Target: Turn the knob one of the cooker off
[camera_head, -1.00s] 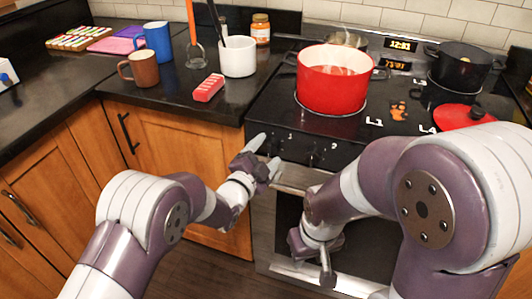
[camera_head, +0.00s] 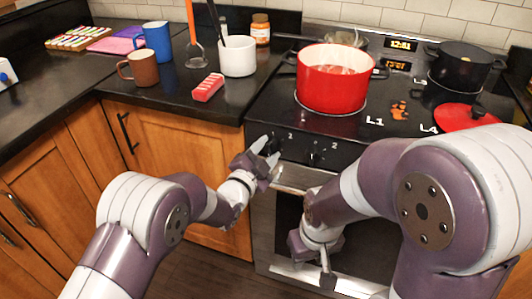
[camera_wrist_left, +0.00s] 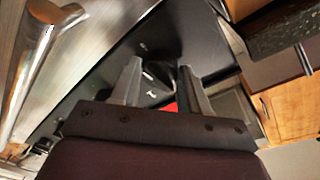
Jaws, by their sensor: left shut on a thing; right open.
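The cooker has a black front panel (camera_head: 345,155) with dark knobs. Knob one (camera_head: 273,144) is at the panel's left end, partly hidden by my left gripper (camera_head: 266,152). My left gripper is shut on this knob, one finger on each side. The left wrist view shows the dark knob (camera_wrist_left: 158,76) between the two grey fingers (camera_wrist_left: 161,70). Its exact angle is hard to read. A second knob (camera_head: 316,153) stands to the right, clear of the gripper. My right gripper (camera_head: 327,277) is open and empty, low before the oven door, touching nothing that I can make out.
A red pot (camera_head: 332,88) stands on the cooktop behind the knobs, and a black pot (camera_head: 463,68) is further right. A red lid (camera_head: 465,117) lies at the right. The oven handle (camera_head: 300,191) runs below the panel. Mugs and a red block (camera_head: 208,88) are on the left counter.

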